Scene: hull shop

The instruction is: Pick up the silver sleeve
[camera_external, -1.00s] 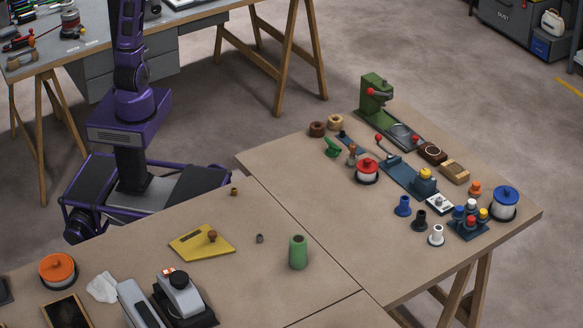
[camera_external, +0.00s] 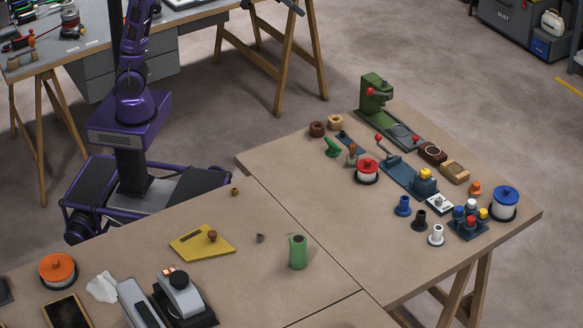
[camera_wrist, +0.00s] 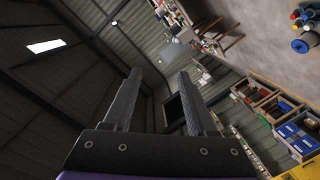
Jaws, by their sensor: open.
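A small grey metallic ring-like piece (camera_external: 260,238), which looks like the silver sleeve, stands on the near table between the yellow plate (camera_external: 203,243) and the green cylinder (camera_external: 298,252). My gripper (camera_wrist: 160,82) is open and empty in the wrist view, its two dark fingers apart against the ceiling and far wall. The sleeve is not in the wrist view. In the external view my arm rises out of the top of the picture behind the table, and a dark part at the top edge may belong to it. The gripper is far from the sleeve.
A grey machine (camera_external: 180,295), an orange-lidded pot (camera_external: 58,270) and a white cloth (camera_external: 103,287) lie left of the sleeve. The right table holds a green press (camera_external: 375,97), spools and small fittings. Bare tabletop surrounds the sleeve.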

